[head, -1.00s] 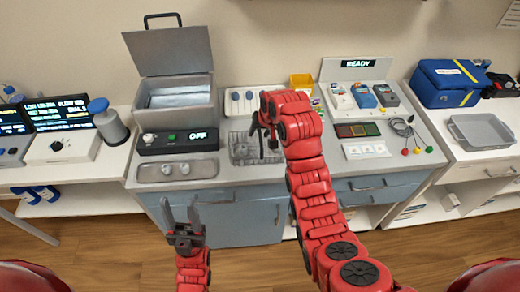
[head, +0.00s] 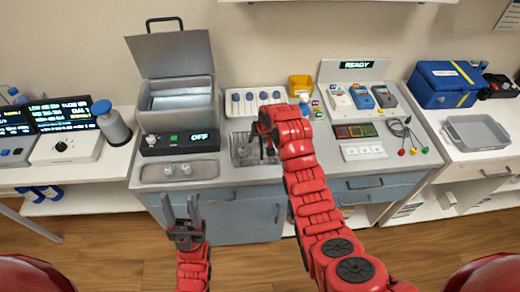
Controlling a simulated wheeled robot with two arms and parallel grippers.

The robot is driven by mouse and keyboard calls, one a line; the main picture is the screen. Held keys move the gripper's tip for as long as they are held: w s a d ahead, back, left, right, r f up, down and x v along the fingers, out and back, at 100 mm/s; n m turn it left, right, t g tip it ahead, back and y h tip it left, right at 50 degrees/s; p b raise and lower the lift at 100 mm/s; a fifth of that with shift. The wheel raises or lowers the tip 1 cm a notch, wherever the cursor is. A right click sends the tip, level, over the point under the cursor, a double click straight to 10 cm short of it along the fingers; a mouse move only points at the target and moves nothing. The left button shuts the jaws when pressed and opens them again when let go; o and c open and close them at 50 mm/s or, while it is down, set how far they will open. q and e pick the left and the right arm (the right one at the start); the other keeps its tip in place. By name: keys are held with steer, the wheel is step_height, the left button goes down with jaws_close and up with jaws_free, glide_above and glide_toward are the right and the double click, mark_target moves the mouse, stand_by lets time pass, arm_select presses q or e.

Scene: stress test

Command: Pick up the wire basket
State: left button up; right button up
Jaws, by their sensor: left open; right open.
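The wire basket (head: 243,153) is a small grey mesh basket on the counter, right of the box with the OFF display. The red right arm and its gripper cover its right part. My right gripper (head: 267,151) is open and points down at the basket's right side; I cannot tell whether it touches the wire. My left gripper (head: 182,212) is open and empty, fingers pointing up, low in front of the cabinet drawers and well away from the basket.
A metal bath with a raised lid (head: 178,97) stands behind the OFF control box (head: 180,142). A steel tray (head: 180,171) lies in front of it. A rack with blue-topped pieces (head: 252,101) and a yellow bin (head: 300,86) stand behind the basket. Meters (head: 362,96) stand at right.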

steer(key=shift+f, duration=0.25)
stand_by(0.3)
jaws_close()
stand_by(1.3)
